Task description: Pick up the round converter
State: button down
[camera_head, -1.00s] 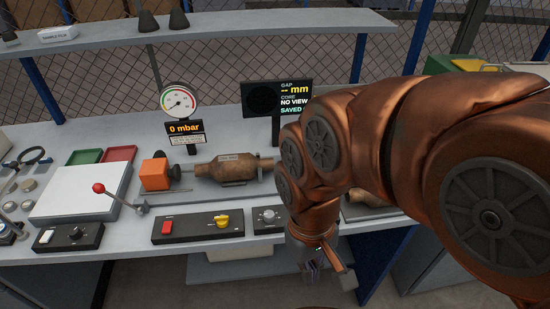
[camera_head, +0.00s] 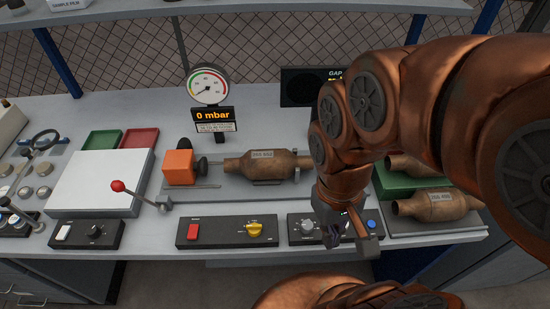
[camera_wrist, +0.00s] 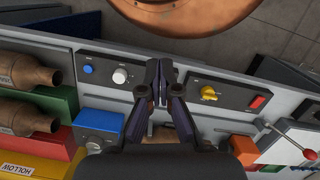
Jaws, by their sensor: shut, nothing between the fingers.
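A brown metal converter (camera_head: 268,166) with a pale label lies on its side in the bench fixture, beside an orange block. Two more brown converters are at the right: a front one (camera_head: 435,205) on a grey surface and a rear one (camera_head: 408,166) by a green tray, partly hidden by my arm. Two show at the left of the wrist view (camera_wrist: 28,76) (camera_wrist: 28,117). I cannot tell which is the round one. My gripper (camera_head: 342,238) is over the bench's front edge near the knob panel, apart from every converter. In the wrist view its fingers (camera_wrist: 158,75) are together and empty.
A gauge (camera_head: 208,85) reading 0 mbar stands behind the fixture. Control panels (camera_head: 226,231) line the front edge. A red-knobbed lever (camera_head: 118,186) and a white plate (camera_head: 98,182) are at the left. A dark display (camera_head: 300,88) is partly behind my arm.

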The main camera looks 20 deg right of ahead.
aim_at(267, 164)
jog(key=u, duration=0.5)
jog(key=k, duration=0.85)
jog(key=u, duration=0.85)
